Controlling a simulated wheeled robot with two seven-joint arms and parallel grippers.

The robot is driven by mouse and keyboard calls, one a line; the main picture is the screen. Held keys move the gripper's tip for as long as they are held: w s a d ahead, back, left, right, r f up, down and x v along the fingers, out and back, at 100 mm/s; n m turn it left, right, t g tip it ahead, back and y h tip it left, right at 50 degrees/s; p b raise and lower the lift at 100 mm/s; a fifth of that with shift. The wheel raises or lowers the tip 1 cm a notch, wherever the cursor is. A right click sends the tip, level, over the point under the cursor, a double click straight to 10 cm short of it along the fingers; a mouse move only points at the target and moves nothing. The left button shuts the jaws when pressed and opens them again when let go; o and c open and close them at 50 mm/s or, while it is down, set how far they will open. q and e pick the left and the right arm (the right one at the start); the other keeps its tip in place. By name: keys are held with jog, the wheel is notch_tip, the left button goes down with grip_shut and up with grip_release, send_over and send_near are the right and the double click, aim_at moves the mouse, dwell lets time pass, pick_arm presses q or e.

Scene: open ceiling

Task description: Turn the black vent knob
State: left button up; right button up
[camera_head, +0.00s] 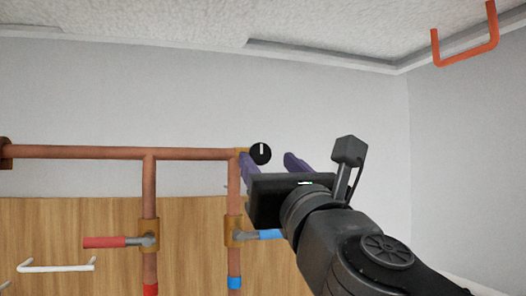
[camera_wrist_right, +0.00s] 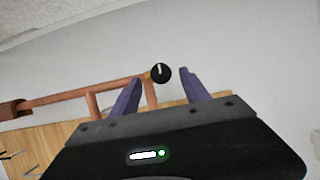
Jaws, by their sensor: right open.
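The black vent knob (camera_head: 260,153) is a small round disc with a white mark, at the right end of the horizontal copper pipe on the far wall. It also shows in the right wrist view (camera_wrist_right: 160,73), beyond and between the two finger tips. My right gripper (camera_head: 270,160) has its purple fingers spread apart, with the knob between them in the picture. In the right wrist view my right gripper (camera_wrist_right: 160,84) is empty; I see no contact with the knob. My left gripper is not in view.
Copper pipes (camera_head: 100,153) run along the wall, with a red-handled valve (camera_head: 105,242) and a blue-handled valve (camera_head: 265,235) below. Wood panelling (camera_head: 50,220) with a white handle (camera_head: 57,267) is at lower left. An orange bar (camera_head: 470,52) is at upper right. Bare wall lies right of the knob.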

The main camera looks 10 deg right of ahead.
aim_at(261, 153)
jog(key=p+x, duration=0.1)
jog(key=x, duration=0.3)
jog(key=shift+w, duration=0.15)
jog(key=shift+c, duration=0.5)
grip_shut()
